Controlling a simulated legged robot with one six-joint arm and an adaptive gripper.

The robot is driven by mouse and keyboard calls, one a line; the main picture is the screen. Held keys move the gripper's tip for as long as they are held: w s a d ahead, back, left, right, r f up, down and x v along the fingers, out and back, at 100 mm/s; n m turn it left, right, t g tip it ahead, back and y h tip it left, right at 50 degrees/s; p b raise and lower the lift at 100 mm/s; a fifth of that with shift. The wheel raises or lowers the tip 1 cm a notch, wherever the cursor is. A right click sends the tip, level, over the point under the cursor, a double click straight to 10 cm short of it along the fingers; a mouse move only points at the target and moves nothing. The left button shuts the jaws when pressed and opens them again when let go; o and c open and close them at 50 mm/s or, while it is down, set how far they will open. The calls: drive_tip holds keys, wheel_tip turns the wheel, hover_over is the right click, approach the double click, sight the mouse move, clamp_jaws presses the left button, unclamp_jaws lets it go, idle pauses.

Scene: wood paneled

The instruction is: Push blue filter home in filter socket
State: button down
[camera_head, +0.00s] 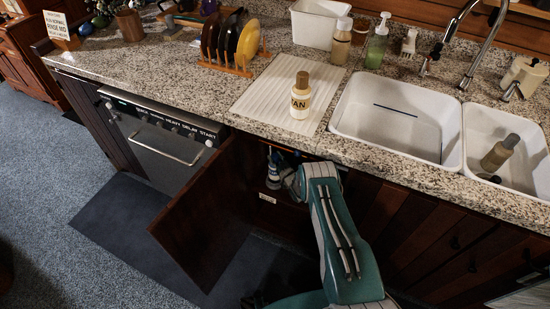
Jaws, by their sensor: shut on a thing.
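My arm reaches down into the open cabinet under the counter. My gripper (277,181) is small and dark in the shade there, at the left of my arm's end. It appears shut on a small blue and whitish piece, which I take as the blue filter (273,168). The fingertips are too dark to see clearly. The filter socket cannot be made out inside the cabinet. I cannot tell whether the filter touches it.
The open wooden cabinet door (205,215) stands left of my arm. The granite counter (235,115) overhangs the opening. A bottle (301,97) stands on the white drainboard (262,92). The sink (400,125) is to the right. A dishwasher (160,135) is at left.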

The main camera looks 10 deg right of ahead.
drive_tip(key=shift+f, duration=1.95)
drive_tip(key=shift+c, duration=1.1)
unclamp_jaws()
drive_tip(key=shift+s, duration=0.15)
drive_tip(key=v, duration=1.1)
drive_tip(key=shift+s, duration=0.3)
drive_tip(key=shift+d, duration=0.15)
